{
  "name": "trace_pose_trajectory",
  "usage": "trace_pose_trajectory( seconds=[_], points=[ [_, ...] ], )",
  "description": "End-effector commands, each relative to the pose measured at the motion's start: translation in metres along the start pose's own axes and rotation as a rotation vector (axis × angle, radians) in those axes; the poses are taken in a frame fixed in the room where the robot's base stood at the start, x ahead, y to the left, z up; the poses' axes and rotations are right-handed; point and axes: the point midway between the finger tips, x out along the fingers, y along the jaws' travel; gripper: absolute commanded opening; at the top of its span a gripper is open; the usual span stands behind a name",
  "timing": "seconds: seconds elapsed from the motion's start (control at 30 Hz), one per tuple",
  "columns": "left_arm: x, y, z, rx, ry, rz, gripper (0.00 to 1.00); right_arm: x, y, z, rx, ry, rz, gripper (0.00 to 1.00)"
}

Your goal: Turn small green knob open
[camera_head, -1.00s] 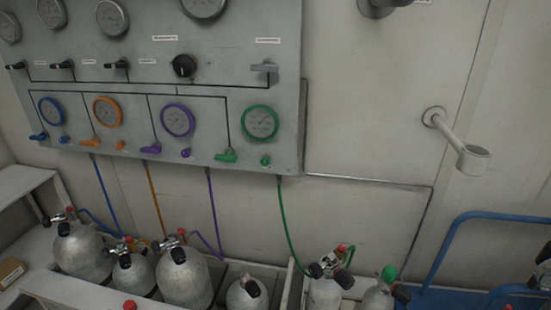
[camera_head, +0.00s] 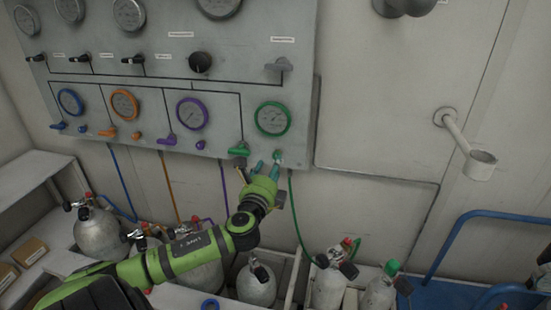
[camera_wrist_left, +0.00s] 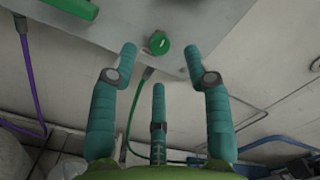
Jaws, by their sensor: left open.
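The small green knob (camera_wrist_left: 158,43) sits near the lower edge of the grey panel, close to the green hose. In the left wrist view it lies ahead of my open left gripper (camera_wrist_left: 160,62), between the lines of its teal fingers and apart from them. In the head view the left gripper (camera_head: 266,165) reaches up from below to the small green knob (camera_head: 278,156), whose outline is partly mixed with the fingertips. The larger green lever handle (camera_head: 238,149) is just left of the fingers. My right gripper is in neither view.
The grey panel (camera_head: 230,100) carries gauges, including a green-rimmed one (camera_head: 272,118) above the knob. The green hose (camera_head: 293,215) hangs right of my gripper. Several gas cylinders (camera_head: 257,285) stand below. A wall bracket (camera_head: 465,150) sticks out at right.

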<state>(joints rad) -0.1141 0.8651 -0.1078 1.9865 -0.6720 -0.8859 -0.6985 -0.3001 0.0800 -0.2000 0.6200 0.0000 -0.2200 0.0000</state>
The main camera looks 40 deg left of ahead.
Motion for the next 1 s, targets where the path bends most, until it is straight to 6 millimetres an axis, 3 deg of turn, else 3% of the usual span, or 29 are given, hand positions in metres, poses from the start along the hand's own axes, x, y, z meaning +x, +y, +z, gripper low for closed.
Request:
trace_pose_trajectory(
  seconds=[0.2,0.4,0.77,0.8,0.9,0.93,1.0],
  points=[
    [0.033,-0.002,0.002,-0.005,-0.003,0.003,0.49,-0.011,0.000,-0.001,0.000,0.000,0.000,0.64],
    [0.053,-0.001,0.001,-0.007,-0.001,0.003,0.49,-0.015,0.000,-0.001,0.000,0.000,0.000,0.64],
    [0.059,0.001,-0.001,-0.007,0.001,0.004,0.49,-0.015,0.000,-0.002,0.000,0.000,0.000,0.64],
    [0.059,0.001,-0.001,-0.007,0.001,0.004,0.45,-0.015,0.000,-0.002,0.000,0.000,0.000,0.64],
    [0.059,0.001,-0.001,-0.007,0.001,0.004,0.05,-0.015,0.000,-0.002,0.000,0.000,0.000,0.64],
    [0.059,0.001,-0.001,-0.007,0.001,0.004,0.00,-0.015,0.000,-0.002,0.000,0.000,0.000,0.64],
    [0.059,0.001,0.000,-0.007,0.001,0.004,0.00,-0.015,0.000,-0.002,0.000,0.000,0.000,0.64]
  ],
)
